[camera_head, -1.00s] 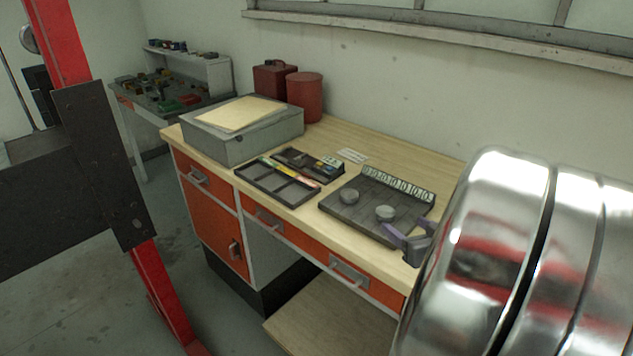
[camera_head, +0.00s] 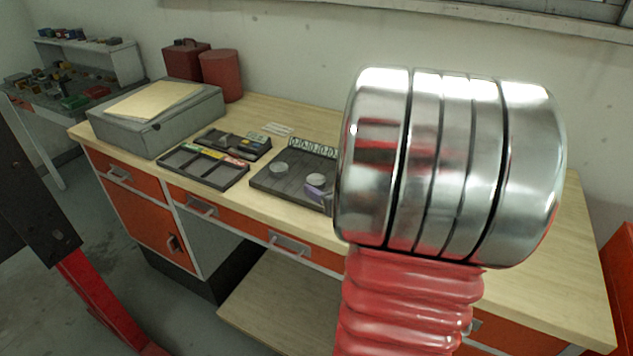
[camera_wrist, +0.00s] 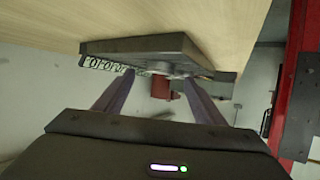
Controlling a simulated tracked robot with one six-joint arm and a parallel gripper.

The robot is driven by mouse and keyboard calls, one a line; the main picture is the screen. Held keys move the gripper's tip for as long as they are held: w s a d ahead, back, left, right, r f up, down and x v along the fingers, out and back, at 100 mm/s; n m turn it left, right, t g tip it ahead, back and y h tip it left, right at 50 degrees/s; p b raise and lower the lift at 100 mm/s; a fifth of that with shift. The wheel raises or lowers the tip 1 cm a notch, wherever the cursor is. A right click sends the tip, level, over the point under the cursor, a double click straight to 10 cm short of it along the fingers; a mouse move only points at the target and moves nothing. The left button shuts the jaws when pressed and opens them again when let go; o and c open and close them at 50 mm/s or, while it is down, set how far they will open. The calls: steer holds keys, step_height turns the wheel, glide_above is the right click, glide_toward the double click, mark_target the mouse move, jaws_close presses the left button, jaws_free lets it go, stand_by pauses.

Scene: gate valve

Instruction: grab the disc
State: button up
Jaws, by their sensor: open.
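Two round grey discs lie on a dark tray (camera_head: 275,186) on the workbench: a left disc (camera_head: 278,168) and a right disc (camera_head: 315,180). In the head view a purple finger of my gripper (camera_head: 320,195) shows at the tray's right part, overlapping the right disc's lower edge in the picture. My silver arm link hides the rest of the gripper. In the wrist view the gripper (camera_wrist: 158,88) is open, its two purple fingers apart below the tray (camera_wrist: 135,47). A grey disc shape (camera_wrist: 172,70) shows dimly between them. I cannot tell whether a finger touches it.
A black compartment tray (camera_head: 203,168) and a smaller dark tray (camera_head: 234,145) lie left of the disc tray. A grey box (camera_head: 155,125), a red canister (camera_head: 221,75) and a red case (camera_head: 185,60) stand farther back.

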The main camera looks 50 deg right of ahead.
mark_target(316, 179)
steer(key=shift+x, duration=2.25)
steer(key=shift+r, duration=0.1)
steer(key=c, duration=1.4)
steer(key=shift+r, duration=0.1)
steer(key=shift+c, duration=0.2)
step_height(316, 179, up, 10)
